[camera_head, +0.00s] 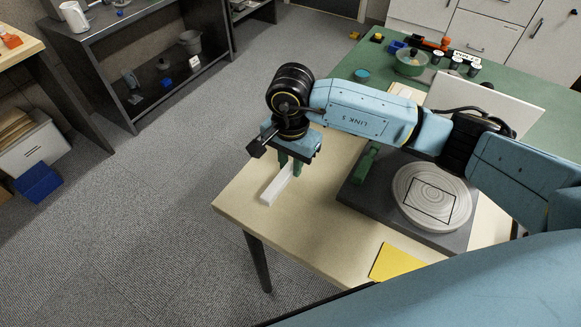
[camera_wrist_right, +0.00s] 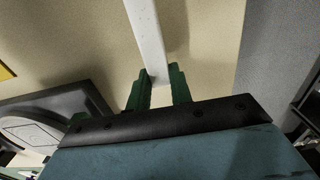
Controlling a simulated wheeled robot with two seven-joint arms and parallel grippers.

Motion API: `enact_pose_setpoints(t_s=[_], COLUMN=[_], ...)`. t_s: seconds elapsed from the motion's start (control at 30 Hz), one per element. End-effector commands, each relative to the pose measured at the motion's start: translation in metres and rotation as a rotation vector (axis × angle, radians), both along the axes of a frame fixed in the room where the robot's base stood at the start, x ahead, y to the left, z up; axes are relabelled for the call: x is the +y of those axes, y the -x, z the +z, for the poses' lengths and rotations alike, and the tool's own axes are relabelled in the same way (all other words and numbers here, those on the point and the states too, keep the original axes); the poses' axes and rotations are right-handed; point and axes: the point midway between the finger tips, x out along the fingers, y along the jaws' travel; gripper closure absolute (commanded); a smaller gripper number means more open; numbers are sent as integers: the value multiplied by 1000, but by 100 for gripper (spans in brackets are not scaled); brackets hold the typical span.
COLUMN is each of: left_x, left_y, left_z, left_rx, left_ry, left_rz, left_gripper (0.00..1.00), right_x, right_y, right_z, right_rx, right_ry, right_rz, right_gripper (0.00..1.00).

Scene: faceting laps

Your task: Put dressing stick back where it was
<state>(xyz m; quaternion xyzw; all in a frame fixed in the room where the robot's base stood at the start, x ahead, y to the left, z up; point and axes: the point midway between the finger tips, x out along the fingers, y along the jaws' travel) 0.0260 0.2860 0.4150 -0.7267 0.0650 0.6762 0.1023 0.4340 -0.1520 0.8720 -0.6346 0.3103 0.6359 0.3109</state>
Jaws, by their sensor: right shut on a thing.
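The dressing stick, a white bar (camera_head: 272,192), is at the left end of the cream table (camera_head: 310,232). My right gripper (camera_head: 290,167) points down with its green fingers around the stick's rear end and is shut on it. In the right wrist view, the stick (camera_wrist_right: 147,38) extends away from between the fingertips (camera_wrist_right: 158,84). I cannot tell whether its underside touches the table. My left gripper is not in view.
A round grey lap (camera_head: 432,196) sits on a dark base (camera_head: 372,205) to the right. A yellow sheet (camera_head: 393,262) lies at the front edge. A white panel (camera_head: 500,100) stands behind my arm. Bare tabletop lies between the stick and the base.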

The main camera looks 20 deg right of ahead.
Motion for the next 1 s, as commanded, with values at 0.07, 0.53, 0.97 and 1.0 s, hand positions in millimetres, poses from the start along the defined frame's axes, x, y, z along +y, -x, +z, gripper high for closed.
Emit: enact_pose_setpoints(t_s=[0.07, 0.53, 0.97, 1.0], left_x=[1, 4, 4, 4], left_y=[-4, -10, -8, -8], left_z=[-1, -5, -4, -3], left_rx=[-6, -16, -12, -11], left_ry=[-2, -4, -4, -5], left_rz=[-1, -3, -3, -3], left_gripper=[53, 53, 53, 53], right_x=[0, 0, 0, 0], right_y=[1, 0, 0, 0], right_z=[-13, -21, -19, -18], right_rx=[3, -1, -1, 0], right_ry=[1, 1, 1, 0], right_rz=[0, 1, 1, 1], right_gripper=[100, 78, 57, 57])
